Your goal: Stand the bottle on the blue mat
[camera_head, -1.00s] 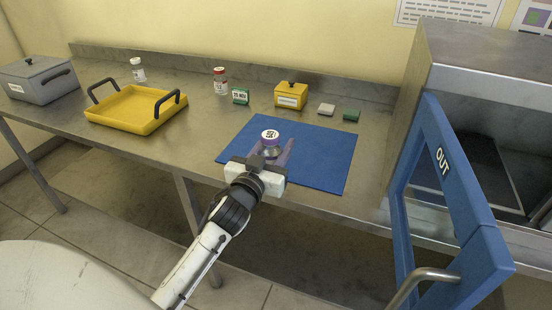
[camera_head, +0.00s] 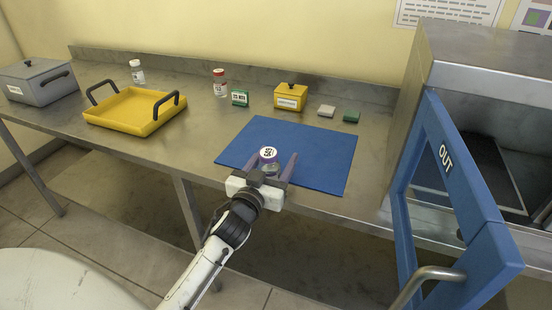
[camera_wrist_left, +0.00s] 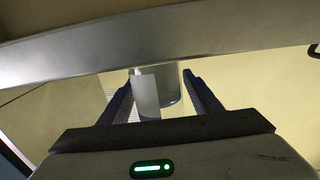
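The small clear bottle (camera_head: 271,171) has a purple cap with a white label. It is near the front edge of the blue mat (camera_head: 240,147) and leans toward me, its cap top facing the head camera. My left gripper (camera_head: 276,158) has its purple fingers spread on either side of it, with a gap visible at the right finger. The gripper hides the bottle's base, so I cannot tell whether it touches the mat. The left wrist view shows the bottle's white side label (camera_wrist_left: 147,95) between the fingers. My right gripper is not in view.
The blue incubator door (camera_head: 465,190) stands open on the right. A yellow tray (camera_head: 130,108), grey box (camera_head: 35,82), yellow box (camera_head: 290,98), red-capped bottle (camera_head: 220,83) and white-capped bottle (camera_head: 137,71) stand on the steel table. Most of the mat is clear.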

